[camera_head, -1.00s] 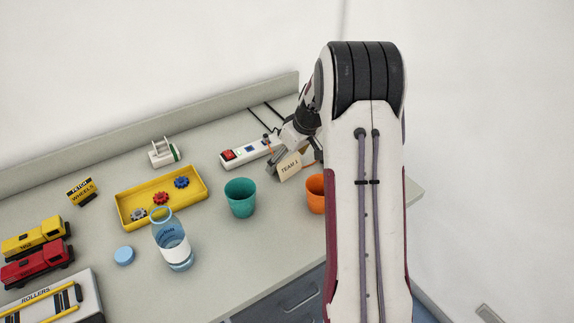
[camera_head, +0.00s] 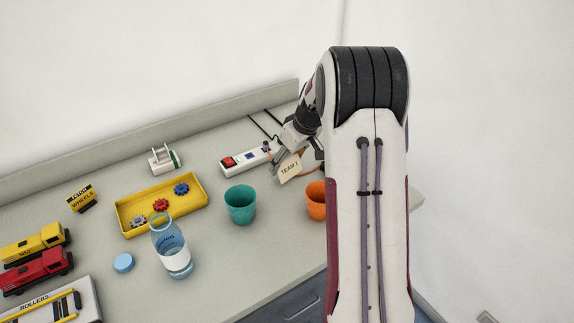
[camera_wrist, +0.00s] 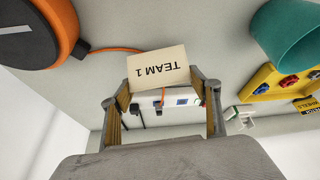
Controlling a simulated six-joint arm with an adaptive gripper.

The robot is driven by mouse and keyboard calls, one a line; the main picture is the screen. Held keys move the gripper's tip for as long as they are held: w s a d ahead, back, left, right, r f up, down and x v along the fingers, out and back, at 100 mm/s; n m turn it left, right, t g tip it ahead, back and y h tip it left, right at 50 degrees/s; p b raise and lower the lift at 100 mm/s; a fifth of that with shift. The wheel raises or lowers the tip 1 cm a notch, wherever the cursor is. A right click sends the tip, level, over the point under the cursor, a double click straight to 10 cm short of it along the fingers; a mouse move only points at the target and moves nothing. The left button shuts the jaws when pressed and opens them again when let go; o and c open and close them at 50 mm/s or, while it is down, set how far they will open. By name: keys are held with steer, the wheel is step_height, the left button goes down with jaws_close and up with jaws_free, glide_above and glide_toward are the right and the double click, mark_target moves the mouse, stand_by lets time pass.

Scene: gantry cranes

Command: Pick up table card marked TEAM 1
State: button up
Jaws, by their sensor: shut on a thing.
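The cream table card marked TEAM 1 (camera_head: 290,169) is held in my gripper (camera_head: 291,157) over the right part of the bench, behind the cups. In the wrist view the card (camera_wrist: 158,66) sits between the two fingertips, its lettering upside down and its face toward the camera. My gripper (camera_wrist: 164,84) is shut on it. The card is tilted in the head view. My arm hides part of the bench to its right. I cannot tell the exact gap beneath the card.
A teal cup (camera_head: 240,206) and an orange cup (camera_head: 315,203) stand in front of the card. A white power strip (camera_head: 247,158) lies left of it. A black-and-orange round object (camera_wrist: 35,30) with an orange cord shows in the wrist view. The yellow tray (camera_head: 128,226) is further left.

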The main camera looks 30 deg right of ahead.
step_height(320, 180, up, 8)
steer(key=shift+f, duration=0.15)
